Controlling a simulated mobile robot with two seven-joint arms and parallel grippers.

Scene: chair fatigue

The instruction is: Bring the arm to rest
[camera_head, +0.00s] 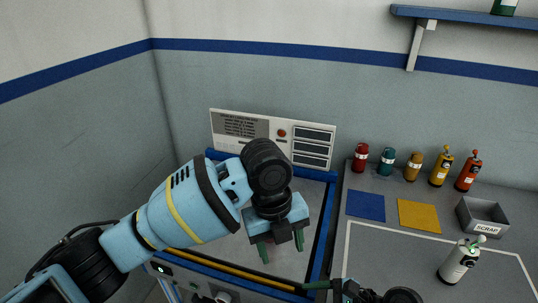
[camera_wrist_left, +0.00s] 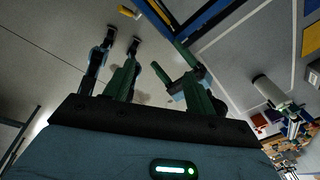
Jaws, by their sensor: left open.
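My left arm comes in from the left in the head view. Its gripper (camera_head: 281,250) points down with two green fingers apart and nothing between them. It hangs over the grey bay with blue edges (camera_head: 322,232), in front of the panel. Part of my right gripper (camera_head: 328,286) shows at the bottom edge of the head view, with a green finger pointing left. Most of it is cut off, so its opening cannot be told.
Right of the bay is a grey worktop (camera_head: 380,260) with a blue mat (camera_head: 366,206), a yellow mat (camera_head: 418,215), a scrap bin (camera_head: 483,231) and a white bottle (camera_head: 459,262). Several coloured bottles stand at the back. A control panel (camera_head: 272,138) stands behind the bay.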

